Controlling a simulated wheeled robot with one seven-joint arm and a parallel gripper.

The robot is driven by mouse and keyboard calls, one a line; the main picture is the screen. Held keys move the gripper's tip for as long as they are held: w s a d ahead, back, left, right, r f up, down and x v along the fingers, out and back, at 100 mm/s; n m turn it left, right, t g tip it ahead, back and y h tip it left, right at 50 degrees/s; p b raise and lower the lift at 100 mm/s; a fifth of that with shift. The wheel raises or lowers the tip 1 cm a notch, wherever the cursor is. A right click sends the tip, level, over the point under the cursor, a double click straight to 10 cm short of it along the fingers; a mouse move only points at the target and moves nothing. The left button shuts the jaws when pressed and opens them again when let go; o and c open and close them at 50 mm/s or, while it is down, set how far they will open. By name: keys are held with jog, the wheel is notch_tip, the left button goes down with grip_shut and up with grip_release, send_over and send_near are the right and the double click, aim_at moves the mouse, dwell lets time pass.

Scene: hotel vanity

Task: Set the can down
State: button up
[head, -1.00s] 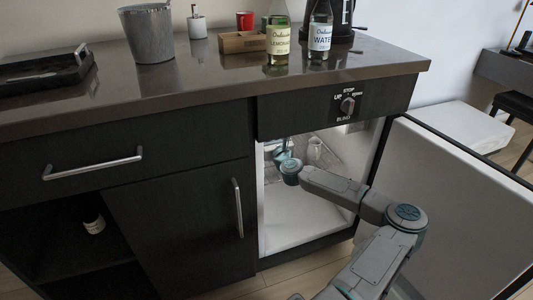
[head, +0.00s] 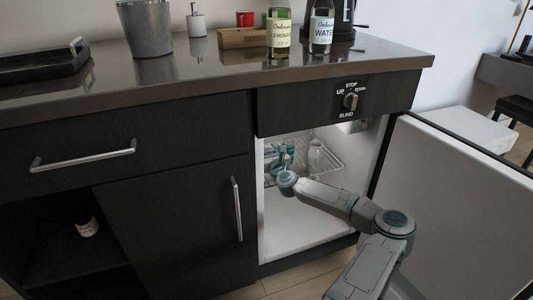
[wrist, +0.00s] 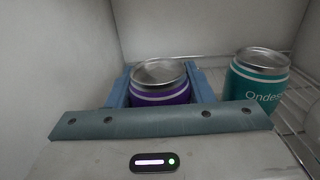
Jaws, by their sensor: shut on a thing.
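A purple can (wrist: 162,92) with a silver lid is upright between the blue fingers of my gripper (wrist: 160,84) in the wrist view. My gripper is shut on it. In the head view my gripper (head: 281,163) is inside the open white fridge compartment (head: 292,225), mostly hidden behind my wrist. The held can cannot be made out there. A wire rack (wrist: 293,112) lies to the right in the wrist view. The can's bottom is hidden, so I cannot tell whether it touches the rack.
A teal can (wrist: 258,82) stands on the rack, right of the held can with a gap between. White fridge walls (wrist: 60,65) are close at left and back. The open fridge door (head: 455,200) is at right.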

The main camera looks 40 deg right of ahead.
jog(key=o, duration=1.2)
jog(key=p+v, duration=0.3)
jog(key=v, duration=0.7)
jog(key=shift+s+r, duration=0.1)
jog(key=shift+s, duration=0.15)
jog(key=shift+v, duration=0.8)
